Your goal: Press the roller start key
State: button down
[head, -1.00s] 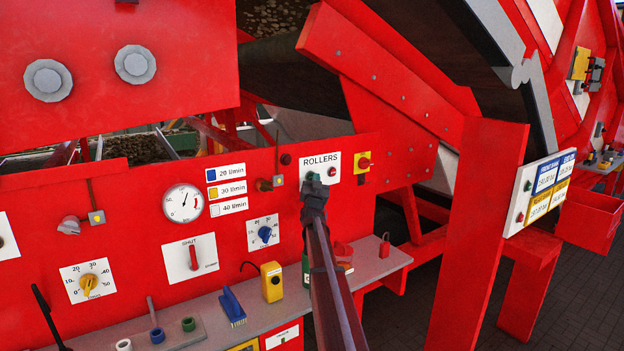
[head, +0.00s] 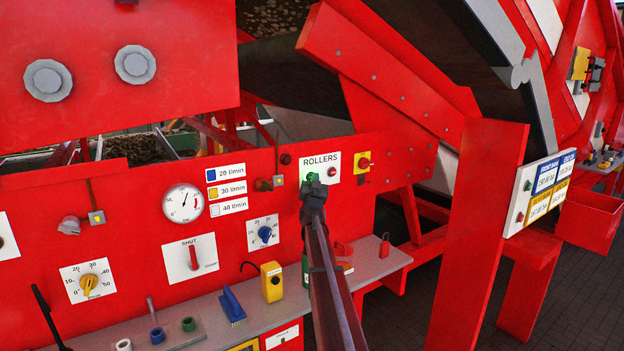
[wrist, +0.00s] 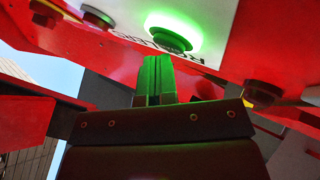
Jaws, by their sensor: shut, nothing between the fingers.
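The roller start key is a green round button (head: 312,177) on the white ROLLERS plate (head: 328,163). In the wrist view the key (wrist: 168,36) glows, with a bright green ring of light around it. My gripper (head: 314,190) is in front of the key and hides its lower part in the head view. In the wrist view my gripper's fingers (wrist: 158,68) are shut together, empty, lit green, with their tips close below the key. A narrow gap seems to show between tips and key. A red button (head: 332,172) sits right of the key.
A yellow box with a red knob (head: 363,162) is right of the plate. Below are a grey shelf (head: 375,264) with a yellow handset (head: 271,282) and a blue brush (head: 233,306). A red post (head: 475,230) stands to the right.

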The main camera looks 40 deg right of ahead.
jog(key=shift+s, duration=0.75)
jog(key=s, duration=0.5)
jog(key=shift+a, duration=0.15)
dwell(0.4)
jog(key=s+a+f+n+g+y, duration=0.15)
jog(key=a+f+y, duration=0.3)
jog(key=a, duration=0.55)
jog(key=s+a+f+n+g+y+b, duration=0.1)
jog(key=a+f+n+g+y, duration=0.2)
jog(key=a+f, duration=0.45)
jog(key=s+a+f+n+g+y, duration=0.15)
jog(key=a+f+y, duration=0.3)
jog(key=a, duration=0.65)
jog(key=s+a+f+n+g+y, duration=0.2)
jog(key=s+a+f+g, duration=0.15)
jog(key=s+a, duration=0.45)
jog(key=s+a+f+n+g+y, duration=0.1)
jog(key=s+a+f+g, duration=0.3)
jog(key=s+a, duration=0.45)
jog(key=s+a+f+n+g, duration=0.1)
jog(key=s+a+g, duration=0.1)
jog(key=s, duration=0.5)
jog(key=s+a+f+g+b, duration=0.1)
jog(key=s+a+f+g, duration=0.1)
jog(key=s, duration=0.6)
jog(key=shift+s+a+f+n, duration=0.25)
jog(key=shift+a+n, duration=0.15)
jog(key=shift+a, duration=0.45)
